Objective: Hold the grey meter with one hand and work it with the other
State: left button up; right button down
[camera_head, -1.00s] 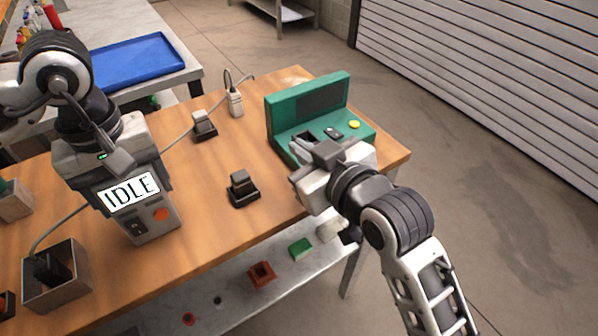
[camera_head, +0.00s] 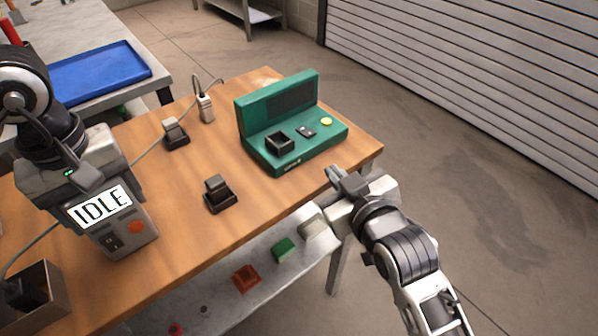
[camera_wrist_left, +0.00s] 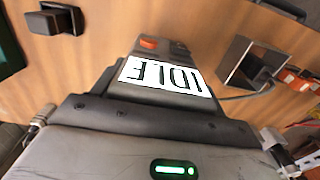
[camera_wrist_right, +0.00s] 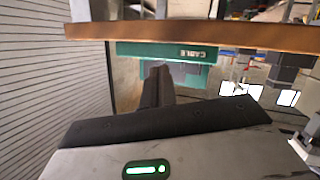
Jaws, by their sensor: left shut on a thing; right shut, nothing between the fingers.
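The grey meter (camera_head: 125,228) has a white screen reading IDLE, an orange button and a dark socket or switch below it. My left gripper (camera_head: 92,190) is shut on the meter's upper part and holds it upright over the left of the wooden table. The meter also shows in the left wrist view (camera_wrist_left: 165,75), its screen inverted. My right gripper (camera_head: 335,176) is shut and empty, off the table's right front edge and well apart from the meter. Its shut fingers also show in the right wrist view (camera_wrist_right: 157,88).
A green tester (camera_head: 290,125) with a square socket and yellow button stands at the table's right back. A black block in a holder (camera_head: 219,195) sits mid-table, another (camera_head: 175,133) behind it. An open box (camera_head: 38,290) is at front left. A lower shelf (camera_head: 215,285) holds small parts.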

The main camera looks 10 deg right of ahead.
jog(key=shift+a, duration=0.1)
dwell(0.3)
jog(key=s+a+r+n+g+y, duration=0.2)
jog(key=a+r+n+g+y, duration=0.15)
jog(key=a+r, duration=0.4)
jog(key=s+a+r+n+g+y, duration=0.1)
jog(key=a+r+n+g+y, duration=0.25)
jog(key=a, duration=0.75)
jog(key=s+a+n+g+h, duration=0.3)
jog(key=s+a+n+g, duration=0.1)
jog(key=s+n, duration=0.6)
jog(key=s+a, duration=0.1)
jog(key=s, duration=0.2)
jog(key=shift+s+a+g, duration=0.15)
jog(key=shift+s+g, duration=0.2)
jog(key=shift+g, duration=0.05)
jog(key=shift+r, duration=0.1)
